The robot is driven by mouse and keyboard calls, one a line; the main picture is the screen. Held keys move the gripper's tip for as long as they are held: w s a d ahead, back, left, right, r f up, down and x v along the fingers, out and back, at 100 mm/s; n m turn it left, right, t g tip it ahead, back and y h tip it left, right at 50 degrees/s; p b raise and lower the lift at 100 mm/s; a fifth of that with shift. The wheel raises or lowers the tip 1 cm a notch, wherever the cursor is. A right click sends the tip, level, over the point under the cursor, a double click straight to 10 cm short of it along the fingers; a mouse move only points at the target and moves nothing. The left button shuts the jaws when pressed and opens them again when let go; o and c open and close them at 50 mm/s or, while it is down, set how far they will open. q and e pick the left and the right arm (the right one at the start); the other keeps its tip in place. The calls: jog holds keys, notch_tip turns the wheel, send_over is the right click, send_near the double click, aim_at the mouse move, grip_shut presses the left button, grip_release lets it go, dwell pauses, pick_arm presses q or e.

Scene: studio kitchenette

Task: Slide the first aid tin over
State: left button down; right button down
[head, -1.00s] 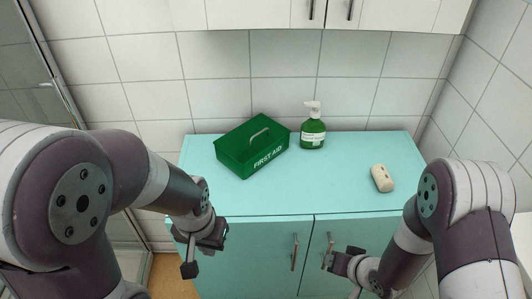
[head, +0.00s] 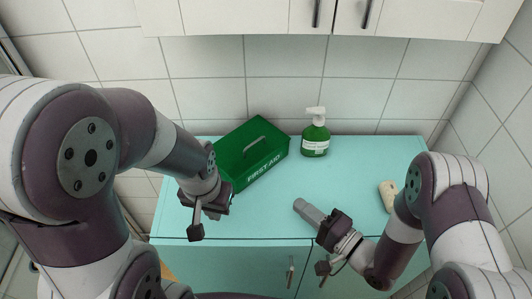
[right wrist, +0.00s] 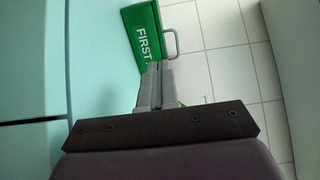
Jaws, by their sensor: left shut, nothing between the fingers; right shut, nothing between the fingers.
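The green first aid tin (head: 262,160) with a grey top handle stands at the back left of the turquoise counter (head: 335,175). My left gripper (head: 197,228) is shut and empty, at the counter's front left, in front of the tin's left end. My left wrist hides part of that end. My right gripper (head: 300,205) is shut and empty over the front middle of the counter, apart from the tin, its fingers pointing back and left. In the right wrist view, the tin (right wrist: 135,45) lies beyond the shut fingers (right wrist: 155,70).
A green soap bottle (head: 316,140) with a white pump stands just right of the tin near the wall. A cream oval object (head: 387,194) lies at the right, beside my right arm. The counter's middle is clear. Wall cupboards (head: 230,18) hang above.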

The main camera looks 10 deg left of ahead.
jog(key=shift+w+a+r, duration=0.1)
jog(key=shift+w+a, duration=0.1)
jog(key=shift+a, duration=0.35)
jog(key=p, duration=0.1)
send_near(251, 168)
jog(key=x, duration=0.5)
jog(key=shift+a, duration=0.2)
jog(key=shift+w+a, duration=0.5)
jog(key=shift+a, duration=0.05)
jog(key=shift+b+x, duration=0.35)
jog(key=shift+x, duration=0.6)
jog(key=shift+w+a, duration=0.1)
jog(key=shift+a, duration=0.05)
